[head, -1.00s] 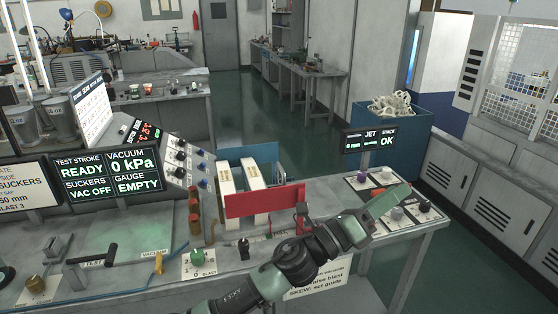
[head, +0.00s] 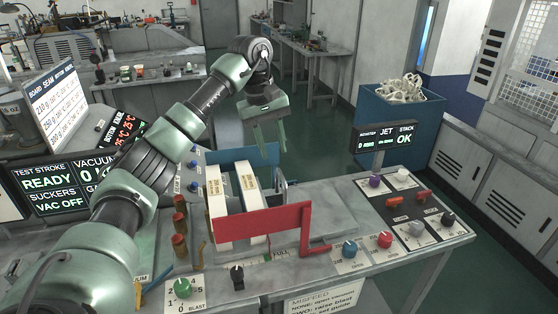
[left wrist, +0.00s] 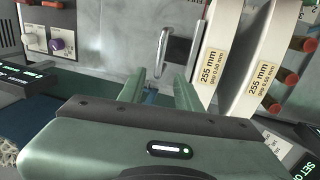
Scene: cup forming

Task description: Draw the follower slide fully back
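The red plate carries an L-shaped red bracket beside a scale marked FULL. No part is labelled as the follower slide, so I cannot tell which it is. My left gripper (head: 271,150) is open and empty, pointing down behind the magazine. In the left wrist view its fingers (left wrist: 160,92) are apart, with an upright steel handle (left wrist: 162,55) beyond them and the stacks (left wrist: 240,55) to the right. My right gripper is out of view.
Knobs (head: 349,249) line the bench front, and a JET/STACK OK display (head: 384,138) stands at right. A blue bin (head: 398,112) of pale scraps is behind. My left arm covers part of the left displays.

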